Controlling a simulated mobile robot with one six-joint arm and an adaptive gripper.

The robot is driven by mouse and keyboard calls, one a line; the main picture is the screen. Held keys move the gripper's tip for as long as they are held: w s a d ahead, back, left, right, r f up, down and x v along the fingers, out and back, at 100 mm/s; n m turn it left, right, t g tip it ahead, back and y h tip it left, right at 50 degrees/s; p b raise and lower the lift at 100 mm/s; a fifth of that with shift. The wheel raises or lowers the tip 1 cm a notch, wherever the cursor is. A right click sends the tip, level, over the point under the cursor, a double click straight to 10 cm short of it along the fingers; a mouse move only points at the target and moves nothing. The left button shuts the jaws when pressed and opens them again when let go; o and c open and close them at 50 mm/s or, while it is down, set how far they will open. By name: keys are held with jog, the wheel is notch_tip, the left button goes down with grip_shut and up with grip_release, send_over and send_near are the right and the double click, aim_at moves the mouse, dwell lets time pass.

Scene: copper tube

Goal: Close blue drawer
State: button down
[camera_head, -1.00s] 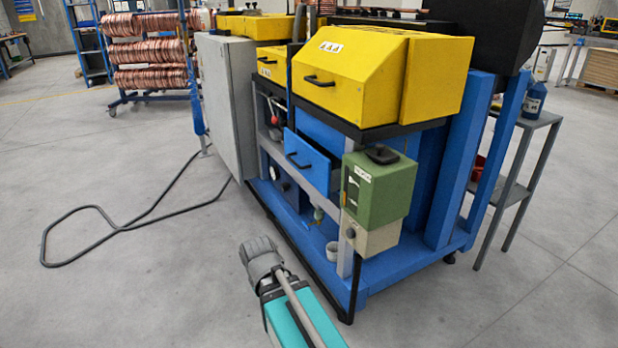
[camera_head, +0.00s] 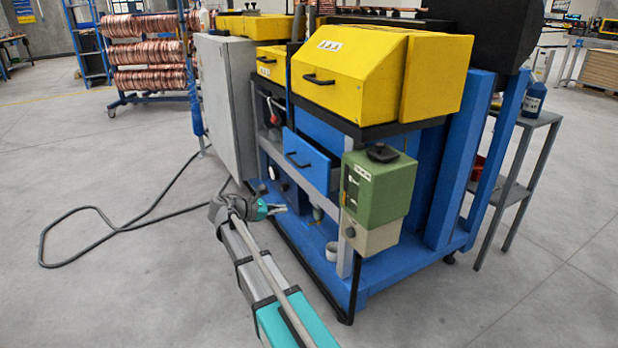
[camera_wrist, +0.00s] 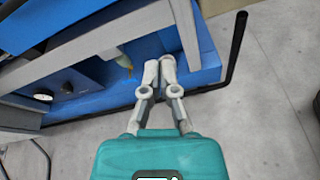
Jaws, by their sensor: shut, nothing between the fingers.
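The blue drawer (camera_head: 305,160) is pulled open from the machine's front, below the larger yellow cover. Its black handle (camera_head: 298,160) is on its front face. My gripper (camera_head: 284,209) is low in front of the machine, below the drawer and apart from it. In the wrist view my gripper (camera_wrist: 160,62) has its fingertips together with nothing between them. The blue surface at the upper left of the wrist view (camera_wrist: 50,20) may be the drawer's, but I cannot tell.
The green box (camera_head: 378,190) sticks out right of the drawer. The grey cabinet (camera_head: 222,105) stands to its left. A black rail (camera_head: 300,255) runs along the machine's lower front. A black cable (camera_head: 100,212) lies on the otherwise clear floor at left.

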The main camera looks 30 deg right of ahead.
aim_at(316, 173)
jog(key=w+r+n+h, duration=0.3)
jog(key=w+r, duration=0.2)
jog(key=shift+w+a+r+n+h, duration=0.25)
jog(key=shift+n+h, duration=0.05)
jog(key=shift+d, duration=0.15)
jog(key=d, duration=1.3)
jog(key=shift+w+d, duration=0.2)
jog(key=shift+d, duration=0.15)
jog(key=shift+w, duration=0.1)
